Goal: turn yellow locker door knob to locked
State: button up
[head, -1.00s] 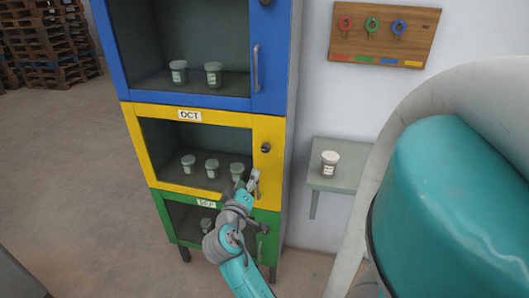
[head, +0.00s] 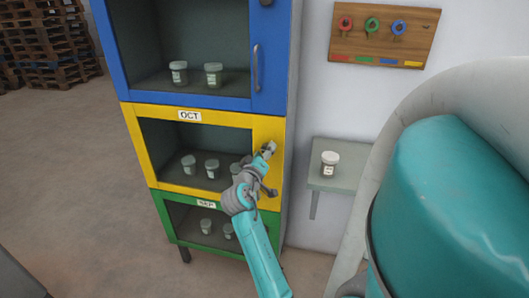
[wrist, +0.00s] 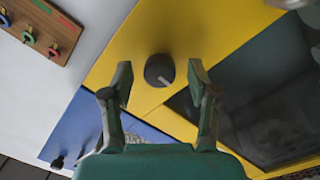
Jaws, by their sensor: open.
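The yellow locker door (head: 180,112) is shut, with a window showing jars inside and an "OCT" label on its frame. In the wrist view the yellow door (wrist: 205,30) carries a round dark grey knob (wrist: 159,70) with a pale pointer line slanting across its lower right. My gripper (wrist: 160,82) is open, its two fingers on either side of the knob in the picture; I cannot tell how far apart they are from it in depth. In the head view my gripper (head: 267,150) is at the door's right side and covers the knob.
A blue locker (head: 185,103) is above and a green one (head: 172,226) below. A wooden board (head: 384,33) with red, green and blue key tags hangs on the wall. A small grey shelf (head: 345,152) with a jar (head: 329,164) is at the right.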

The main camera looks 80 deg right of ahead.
jog(key=shift+d, duration=0.25)
grip_shut()
jog(key=shift+m, duration=0.3)
jog(key=shift+w+m+t+y, duration=0.1)
jog(key=shift+m+t+y, duration=0.15)
jog(key=shift+m, duration=3.9)
jog(key=shift+m+t+y, duration=0.15)
jog(key=shift+m+t, duration=0.1)
jog(key=shift+m, duration=3.9)
